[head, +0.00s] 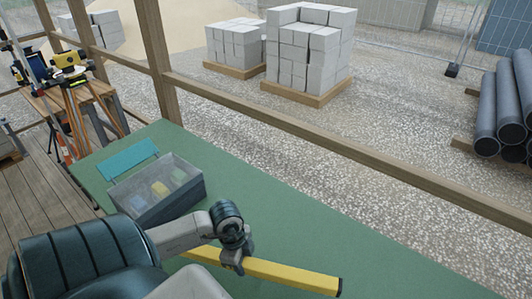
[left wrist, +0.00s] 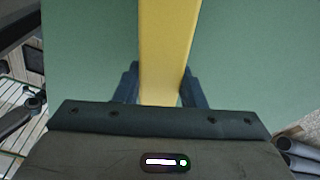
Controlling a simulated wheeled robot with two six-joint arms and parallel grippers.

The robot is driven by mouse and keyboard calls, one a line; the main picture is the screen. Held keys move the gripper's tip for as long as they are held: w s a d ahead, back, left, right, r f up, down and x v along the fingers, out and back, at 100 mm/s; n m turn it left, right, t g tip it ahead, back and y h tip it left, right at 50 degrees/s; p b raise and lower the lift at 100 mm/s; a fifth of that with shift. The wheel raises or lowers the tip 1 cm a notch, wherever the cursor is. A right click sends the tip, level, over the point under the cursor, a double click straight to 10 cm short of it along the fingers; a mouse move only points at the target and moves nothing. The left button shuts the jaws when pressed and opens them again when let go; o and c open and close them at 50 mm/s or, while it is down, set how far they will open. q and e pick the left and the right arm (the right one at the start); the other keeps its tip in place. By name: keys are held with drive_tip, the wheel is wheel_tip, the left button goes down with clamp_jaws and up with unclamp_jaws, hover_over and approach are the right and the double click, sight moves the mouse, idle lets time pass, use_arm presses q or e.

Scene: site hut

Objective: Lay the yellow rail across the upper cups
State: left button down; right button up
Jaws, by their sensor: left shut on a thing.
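The yellow rail (head: 290,276) is a long bar with a dark end cap, low in the head view over the green table. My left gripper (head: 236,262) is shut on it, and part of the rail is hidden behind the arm. In the left wrist view the rail (left wrist: 165,50) runs straight up between the two dark fingers (left wrist: 158,88). I cannot tell whether the rail touches the table. The upper cups are not in view. My right gripper is not in view.
A grey clear-sided box (head: 165,205) with coloured pieces stands on the green table (head: 270,215), a teal sheet (head: 133,158) beside it. A wooden railing (head: 330,148) runs along the far edge. The table's right part is clear.

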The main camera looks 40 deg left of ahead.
use_arm(q)
drive_tip(key=p, duration=0.2)
hover_over(268, 256)
drive_tip(key=shift+s+a+f, duration=0.2)
drive_tip(key=shift+s+f, duration=0.1)
drive_tip(key=shift+s, duration=0.05)
drive_tip(key=shift+w+f+p, duration=0.15)
drive_tip(key=shift+w+p, duration=0.05)
drive_tip(key=shift+p, duration=0.25)
wheel_tip(268, 256, down, 2)
drive_tip(key=shift+f+p, duration=0.25)
drive_tip(key=shift+p, duration=0.35)
drive_tip(key=shift+f, duration=0.4)
drive_tip(key=shift+f, duration=0.15)
drive_tip(key=c, duration=0.9)
unclamp_jaws()
drive_tip(key=shift+s, duration=0.1)
